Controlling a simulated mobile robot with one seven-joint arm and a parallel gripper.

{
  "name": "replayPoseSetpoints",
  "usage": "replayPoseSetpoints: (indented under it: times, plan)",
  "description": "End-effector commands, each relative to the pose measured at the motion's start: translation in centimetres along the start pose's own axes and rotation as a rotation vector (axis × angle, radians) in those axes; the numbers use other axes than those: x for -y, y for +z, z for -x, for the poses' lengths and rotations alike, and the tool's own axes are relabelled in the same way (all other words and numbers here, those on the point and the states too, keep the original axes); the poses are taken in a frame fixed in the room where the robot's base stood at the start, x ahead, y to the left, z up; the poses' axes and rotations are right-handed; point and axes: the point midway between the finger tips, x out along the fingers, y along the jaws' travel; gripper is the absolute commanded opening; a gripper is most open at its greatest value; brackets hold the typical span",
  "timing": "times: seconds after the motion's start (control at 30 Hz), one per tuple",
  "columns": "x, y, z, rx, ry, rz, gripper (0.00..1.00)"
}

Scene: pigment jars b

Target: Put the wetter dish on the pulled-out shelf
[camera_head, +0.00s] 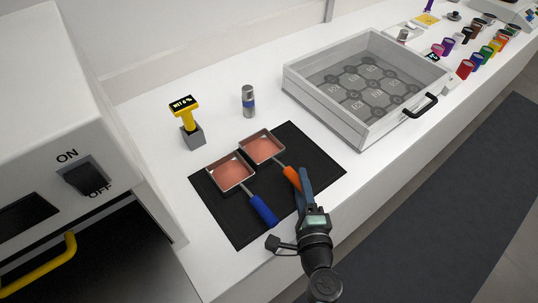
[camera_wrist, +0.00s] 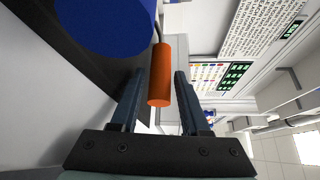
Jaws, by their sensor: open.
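Two square metal dishes with pinkish-orange contents lie side by side on a black mat (camera_head: 315,150). The left dish (camera_head: 231,173) has a blue handle (camera_head: 263,210). The right dish (camera_head: 262,147) has an orange handle (camera_head: 291,178). I cannot tell from their look which is wetter. My gripper (camera_head: 304,178) is open at the orange handle. In the wrist view the orange handle's end (camera_wrist: 160,80) shows between the spread fingers (camera_wrist: 160,85), with gaps on both sides. A dark surface (camera_head: 150,262) with a yellow handle (camera_head: 42,268) lies below the white cabinet; I cannot tell whether it is the pulled-out shelf.
A yellow meter (camera_head: 184,112) with a small display stands in a grey block behind the dishes. A metal cylinder (camera_head: 248,101) stands nearby. A clear-walled box (camera_head: 365,88) with a black handle is to the right. Several coloured jars (camera_head: 465,68) stand further right. The white cabinet (camera_head: 60,110) borders the left.

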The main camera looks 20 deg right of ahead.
Motion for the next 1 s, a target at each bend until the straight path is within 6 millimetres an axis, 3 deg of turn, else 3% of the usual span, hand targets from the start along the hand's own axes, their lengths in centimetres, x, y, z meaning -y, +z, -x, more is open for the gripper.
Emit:
replayPoseSetpoints:
  times: [0.07,0.33,0.8,1.0]
  plan:
    - [0.0,0.0,0.0,0.0,0.0,0.0,0.46]
    - [0.0,0.0,0.0,0.0,0.0,0.0,0.0]
    - [0.2,0.0,0.0,0.0,-0.003,-0.002,0.0]
    - [2.5,0.4,0.2,0.001,-0.005,-0.001,0.0]
